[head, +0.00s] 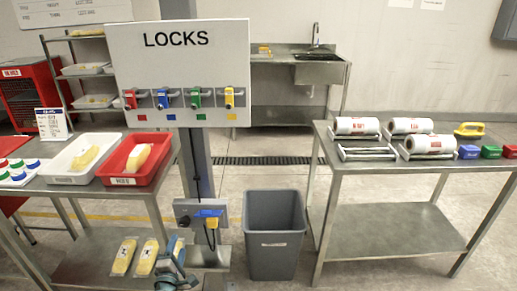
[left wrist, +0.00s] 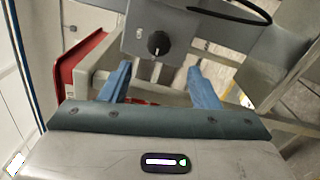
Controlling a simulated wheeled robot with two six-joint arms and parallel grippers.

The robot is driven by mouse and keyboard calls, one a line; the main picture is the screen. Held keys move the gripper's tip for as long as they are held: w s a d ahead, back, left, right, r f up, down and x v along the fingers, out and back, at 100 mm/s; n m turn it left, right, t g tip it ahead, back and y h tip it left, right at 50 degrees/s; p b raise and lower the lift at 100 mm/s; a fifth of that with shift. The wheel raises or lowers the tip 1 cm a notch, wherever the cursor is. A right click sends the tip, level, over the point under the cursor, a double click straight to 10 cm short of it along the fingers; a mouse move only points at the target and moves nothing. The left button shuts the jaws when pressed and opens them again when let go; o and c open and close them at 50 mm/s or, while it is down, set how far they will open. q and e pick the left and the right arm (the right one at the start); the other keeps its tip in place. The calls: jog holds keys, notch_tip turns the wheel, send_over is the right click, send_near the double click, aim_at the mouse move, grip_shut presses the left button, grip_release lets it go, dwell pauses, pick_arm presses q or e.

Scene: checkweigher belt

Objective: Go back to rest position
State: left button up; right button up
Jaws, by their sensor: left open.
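My left gripper (head: 175,246) is low in the head view, in front of the lower shelf and just below and left of the grey control box (head: 183,212). In the left wrist view its two blue fingers (left wrist: 160,70) stand apart with nothing held between them. The control box with its black knob (left wrist: 159,43) lies beyond the fingertips there. In the head view the box has a blue part and a yellow piece (head: 212,223) on its front. My right gripper is in neither view.
The LOCKS board (head: 180,75) holds several coloured locks. A red tray (head: 113,179) and white tray (head: 58,178) stand on the left table. Yellow packs (head: 124,256) lie below. A grey bin (head: 273,255) stands right of the post; the right table (head: 352,165) carries wrapped rolls.

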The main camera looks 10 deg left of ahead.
pick_arm(q)
jog(key=s+d+f+m+g+h, duration=0.1)
jog(key=s+d+f+m+g, duration=0.1)
jog(key=s+f+m, duration=0.45)
jog(key=s+d+f+m+g+h+p, duration=0.1)
jog(key=s+d+f+m+g+h, duration=0.15)
jog(key=f, duration=0.75)
jog(key=s+d+f+m+g+h, duration=0.1)
jog(key=s+d+f+m+g, duration=0.2)
jog(key=s+f, duration=0.4)
jog(key=s+f+m+g, duration=0.3)
jog(key=s+f, duration=0.2)
jog(key=s, duration=0.4)
jog(key=s+d+f+m+g+y, duration=0.1)
jog(key=s+f+m, duration=0.3)
jog(key=s, duration=0.5)
jog(key=s+f+m+g+p, duration=0.1)
jog(key=s+f+m+g, duration=0.3)
jog(key=s+f, duration=0.4)
jog(key=shift+s+d+g, duration=0.35)
jog(key=shift+s, duration=0.5)
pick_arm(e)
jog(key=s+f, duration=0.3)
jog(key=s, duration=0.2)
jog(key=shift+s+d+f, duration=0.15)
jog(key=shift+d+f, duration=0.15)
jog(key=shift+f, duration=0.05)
